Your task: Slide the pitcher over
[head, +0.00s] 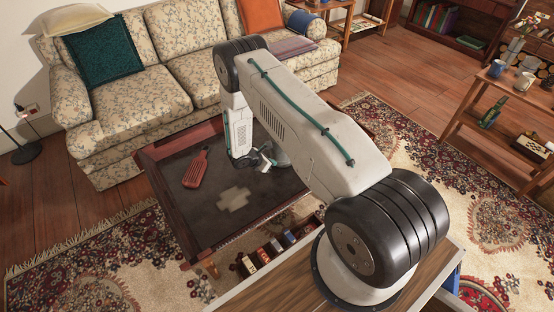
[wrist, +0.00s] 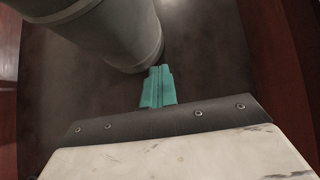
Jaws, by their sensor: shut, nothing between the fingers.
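The pitcher (wrist: 118,32) is a grey-green rounded vessel at the top left of the wrist view. In the head view only a small part of it (head: 284,158) shows beside my arm, on the dark top of the low coffee table (head: 185,205). My gripper (wrist: 158,72) shows teal fingers closed together, with nothing between them. Its tips are right beside the lower side of the pitcher; I cannot tell whether they touch. In the head view my gripper (head: 264,162) is low over the table. Most of the pitcher is hidden by my arm there.
A red paddle-shaped board (head: 196,169) lies on the table's left part. A pale cross-shaped patch (head: 233,198) marks the tabletop near its middle, with bare surface around it. The raised reddish frame (head: 170,215) edges the table. A floral sofa (head: 130,95) stands behind.

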